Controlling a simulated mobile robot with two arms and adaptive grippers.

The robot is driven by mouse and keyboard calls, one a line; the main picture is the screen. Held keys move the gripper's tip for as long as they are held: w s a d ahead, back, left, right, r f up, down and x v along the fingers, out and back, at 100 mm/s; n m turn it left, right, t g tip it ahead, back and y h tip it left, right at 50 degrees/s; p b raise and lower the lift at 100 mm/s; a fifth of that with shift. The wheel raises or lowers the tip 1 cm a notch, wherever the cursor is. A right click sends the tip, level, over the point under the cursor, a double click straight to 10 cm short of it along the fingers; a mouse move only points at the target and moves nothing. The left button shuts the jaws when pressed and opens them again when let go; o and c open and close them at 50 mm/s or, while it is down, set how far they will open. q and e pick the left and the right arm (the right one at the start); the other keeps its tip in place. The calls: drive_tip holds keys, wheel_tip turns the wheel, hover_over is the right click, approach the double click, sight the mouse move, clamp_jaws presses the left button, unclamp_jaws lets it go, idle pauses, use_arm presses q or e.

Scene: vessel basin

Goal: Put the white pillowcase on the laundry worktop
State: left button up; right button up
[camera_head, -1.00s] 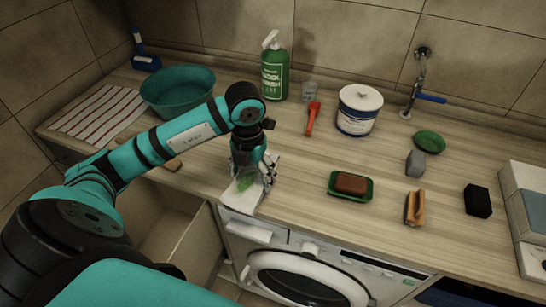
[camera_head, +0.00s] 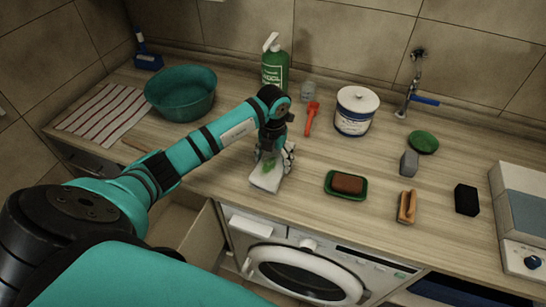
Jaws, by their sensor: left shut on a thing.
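The white pillowcase (camera_head: 265,180) is a small folded white cloth with a green mark on it. It is at the front part of the wooden laundry worktop (camera_head: 300,205), left of the soap dish. My left gripper (camera_head: 272,161) is shut on its far part from above. The cloth looks to be on or just above the worktop; I cannot tell whether it touches. My fingers hide part of it. My right gripper is not in view.
A green soap dish (camera_head: 332,191) with a brown bar and a wooden brush (camera_head: 407,207) stand to the right. A teal basin (camera_head: 181,95), green bottle (camera_head: 275,66), red tool (camera_head: 312,118) and white tub (camera_head: 356,109) stand behind.

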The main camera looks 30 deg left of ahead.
sight(273, 158)
use_arm(q)
drive_tip(key=shift+f, duration=0.15)
drive_tip(key=o, duration=1.4)
drive_tip(key=shift+c, duration=0.2)
drive_tip(key=shift+r, duration=0.3)
wheel_tip(273, 158, up, 12)
drive_tip(key=b, duration=0.4)
drive_tip(key=shift+f, duration=0.15)
